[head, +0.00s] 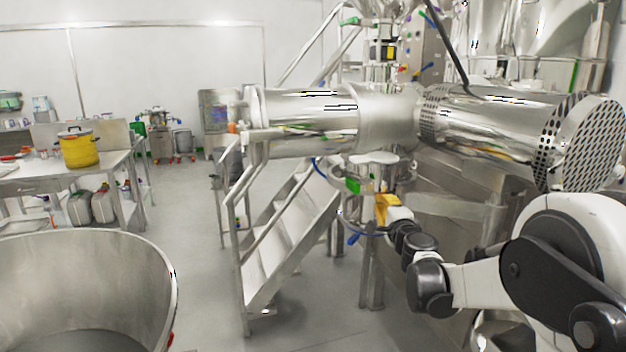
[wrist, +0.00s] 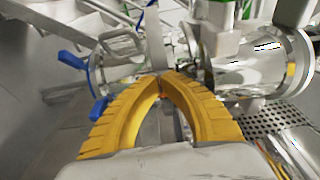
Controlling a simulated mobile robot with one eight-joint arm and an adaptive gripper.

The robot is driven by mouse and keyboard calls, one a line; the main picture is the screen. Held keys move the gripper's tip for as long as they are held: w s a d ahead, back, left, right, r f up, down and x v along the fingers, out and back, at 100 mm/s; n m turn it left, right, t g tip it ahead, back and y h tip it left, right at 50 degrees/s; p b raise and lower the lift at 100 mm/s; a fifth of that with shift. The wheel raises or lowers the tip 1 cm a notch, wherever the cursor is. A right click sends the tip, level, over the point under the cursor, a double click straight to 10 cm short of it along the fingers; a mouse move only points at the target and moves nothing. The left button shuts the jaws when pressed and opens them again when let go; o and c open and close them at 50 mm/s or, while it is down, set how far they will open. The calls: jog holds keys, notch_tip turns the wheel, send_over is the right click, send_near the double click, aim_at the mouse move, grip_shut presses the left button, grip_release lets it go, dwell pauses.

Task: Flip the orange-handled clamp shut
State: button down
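A small orange piece (head: 232,127) shows at the left end of the large horizontal steel cylinder (head: 310,125) in the head view. It is too small to tell whether it is the clamp's handle, or whether a clamp there is open. My gripper (head: 385,203) has yellow fingers and is below the cylinder, to the right of and lower than the orange piece. In the wrist view the fingertips of my gripper (wrist: 161,76) meet, with nothing clearly held between them. No orange clamp handle can be made out clearly in the wrist view.
Blue-handled fittings (wrist: 72,60) and a steel pipe end (wrist: 262,65) lie close beyond my fingertips in the wrist view. Steel steps (head: 285,235) stand left of my gripper. A large steel bowl (head: 150,265) is at the front left. Floor between them is clear.

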jog(key=shift+w+d, duration=0.5)
jog(key=shift+d, duration=2.8)
jog(key=s+a, duration=0.4)
jog(key=a, duration=0.2)
jog(key=shift+a, duration=0.1)
jog(key=s+a+r+n+g+y, duration=0.1)
jog(key=s+a+n+g, duration=0.1)
jog(key=s+a+n, duration=0.3)
jog(key=s+n+g+y, duration=0.1)
jog(key=s+n, duration=0.1)
jog(key=s, duration=0.5)
jog(key=s+a+r+n+g+y, duration=0.1)
jog(key=s+a+n+g+y, duration=0.1)
jog(key=s+a+n, duration=0.3)
jog(key=s+d+f+n+g+h, duration=0.1)
jog(key=s+d+f+g+h, duration=0.1)
jog(key=s, duration=0.6)
jog(key=s+d+f+n+g+h, duration=0.2)
jog(key=s+d+f, duration=0.2)
jog(key=s, duration=0.5)
jog(key=s+d+f+n+g+h, duration=0.1)
jog(key=s+d+f, duration=0.2)
jog(key=s+f, duration=0.4)
jog(key=shift+s+d+n+g+h, duration=0.3)
jog(key=shift+s+n+g+h, duration=0.1)
jog(key=shift+s, duration=0.6)
jog(key=shift+f, duration=0.1)
